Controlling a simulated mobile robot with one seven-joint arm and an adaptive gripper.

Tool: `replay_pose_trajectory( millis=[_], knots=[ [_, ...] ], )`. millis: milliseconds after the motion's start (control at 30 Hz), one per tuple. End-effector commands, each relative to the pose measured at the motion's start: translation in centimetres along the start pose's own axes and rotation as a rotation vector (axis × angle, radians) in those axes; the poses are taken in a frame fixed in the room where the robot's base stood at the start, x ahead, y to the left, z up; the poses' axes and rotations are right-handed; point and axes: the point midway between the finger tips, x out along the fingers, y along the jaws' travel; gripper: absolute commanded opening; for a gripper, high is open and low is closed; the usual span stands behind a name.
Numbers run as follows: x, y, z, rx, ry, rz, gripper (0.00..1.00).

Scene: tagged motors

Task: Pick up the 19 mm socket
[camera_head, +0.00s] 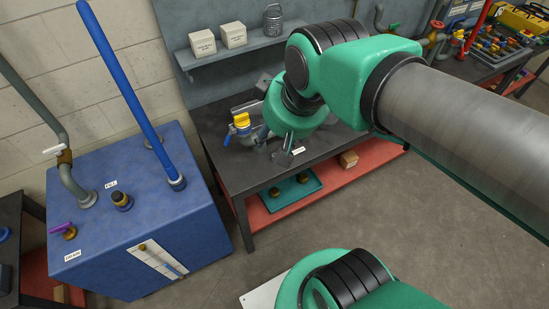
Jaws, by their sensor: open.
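My gripper (287,156) is small in view, at the end of my green arm, low over the dark workbench (349,145) near its front edge. It is open, and my wrist hides most of it. I cannot make out a 19 mm socket or whether anything lies between the fingers. Part of the bench top behind the arm is hidden.
A yellow-topped valve (242,123) stands on the bench left of my wrist. A shelf (238,47) above holds two white boxes and a metal can. A teal tray (306,181) sits on the red lower shelf. A blue tank (140,222) with pipes stands at left.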

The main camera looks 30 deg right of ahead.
Motion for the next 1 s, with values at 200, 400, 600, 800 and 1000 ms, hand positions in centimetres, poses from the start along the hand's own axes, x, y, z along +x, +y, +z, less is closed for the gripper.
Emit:
replay_pose_trajectory(
  millis=[200, 400, 600, 800, 1000],
  knots=[
    [4.0, 1.6, -3.3, -0.107, -0.066, -0.017, 0.43],
    [8.8, 3.6, -5.9, -0.218, -0.12, -0.043, 0.43],
    [14.2, 5.9, -7.7, -0.323, -0.169, -0.077, 0.43],
    [20.3, 8.5, -8.4, -0.424, -0.211, -0.118, 0.43],
    [26.7, 11.2, -7.9, -0.52, -0.247, -0.165, 0.43]
  ],
)
